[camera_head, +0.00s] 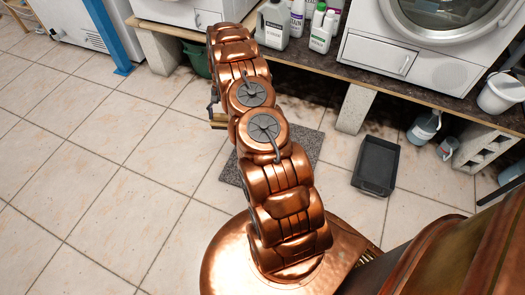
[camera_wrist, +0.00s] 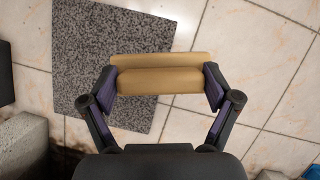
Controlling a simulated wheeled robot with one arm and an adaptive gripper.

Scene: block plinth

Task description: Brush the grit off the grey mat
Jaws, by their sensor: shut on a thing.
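The grey speckled mat (camera_head: 306,150) lies on the tiled floor, partly hidden behind my arm. In the wrist view the mat (camera_wrist: 85,45) fills the upper left of centre. My gripper (camera_wrist: 162,84) is shut on a tan wooden brush (camera_wrist: 158,80), held crosswise between the two fingers. The brush overlaps the mat's right edge in the wrist view and covers part of it. Whether it touches the mat I cannot tell. In the head view only a small bit of the brush (camera_head: 218,121) shows left of my arm. Grit cannot be told from the mat's speckle.
A black tray (camera_head: 376,165) lies on the floor right of the mat. Behind stands a low shelf on concrete blocks (camera_head: 355,108), with bottles (camera_head: 273,25) and a washing machine (camera_head: 425,50) on it. A blue post (camera_head: 113,40) stands back left. The left floor is clear.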

